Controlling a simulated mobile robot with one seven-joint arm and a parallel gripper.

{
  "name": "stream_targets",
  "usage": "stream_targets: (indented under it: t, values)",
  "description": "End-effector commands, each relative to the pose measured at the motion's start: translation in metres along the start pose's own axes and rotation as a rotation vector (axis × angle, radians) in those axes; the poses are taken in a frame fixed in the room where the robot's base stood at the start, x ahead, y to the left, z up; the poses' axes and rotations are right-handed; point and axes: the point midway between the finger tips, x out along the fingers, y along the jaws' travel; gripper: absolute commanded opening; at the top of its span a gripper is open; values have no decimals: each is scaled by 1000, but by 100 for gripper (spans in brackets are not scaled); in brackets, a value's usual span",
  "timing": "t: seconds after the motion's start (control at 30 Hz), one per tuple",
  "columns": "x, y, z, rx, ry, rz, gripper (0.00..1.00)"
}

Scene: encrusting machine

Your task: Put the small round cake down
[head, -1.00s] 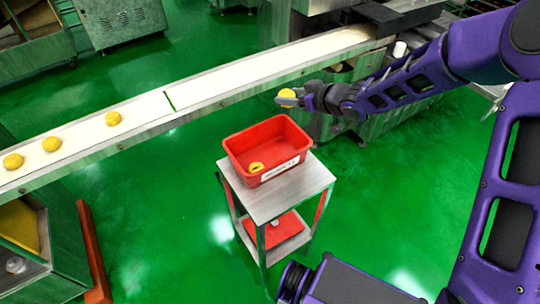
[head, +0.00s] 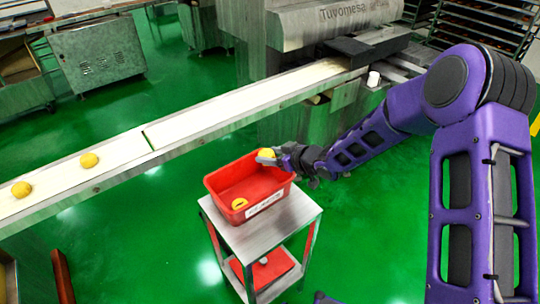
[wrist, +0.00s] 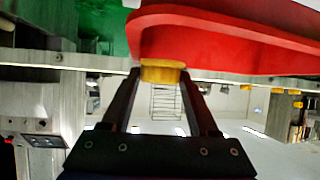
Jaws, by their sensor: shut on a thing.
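The small round cake (head: 267,153) is yellow and sits between the fingers of my gripper (head: 272,157), which is shut on it. In the head view the cake is at the back right rim of the red crate (head: 216,192). In the wrist view the cake (wrist: 162,71) is pinched between both fingertips, with the red crate (wrist: 230,38) close to it; I cannot tell whether they touch. A yellow thing (head: 239,203) with a dark mark is inside the crate, near its front left.
The crate stands on a metal stand (head: 240,240) with a lower red shelf or tray (head: 265,270). A white conveyor (head: 190,125) runs behind it and carries yellow cakes (head: 89,160) at the left. A large machine (head: 330,20) stands at the back. Green floor is clear around the stand.

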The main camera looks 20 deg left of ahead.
Motion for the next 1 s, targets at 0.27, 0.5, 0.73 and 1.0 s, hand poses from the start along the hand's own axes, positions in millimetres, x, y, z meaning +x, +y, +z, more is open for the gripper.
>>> stream_targets:
  t: [0.27,0.5,0.73,1.0]
  values:
    - [5,0,9,1,0,0,6]
    - [6,0,11,2,-2,0,64]
    - [6,0,13,3,-4,0,90]
    - [5,0,12,3,-6,1,90]
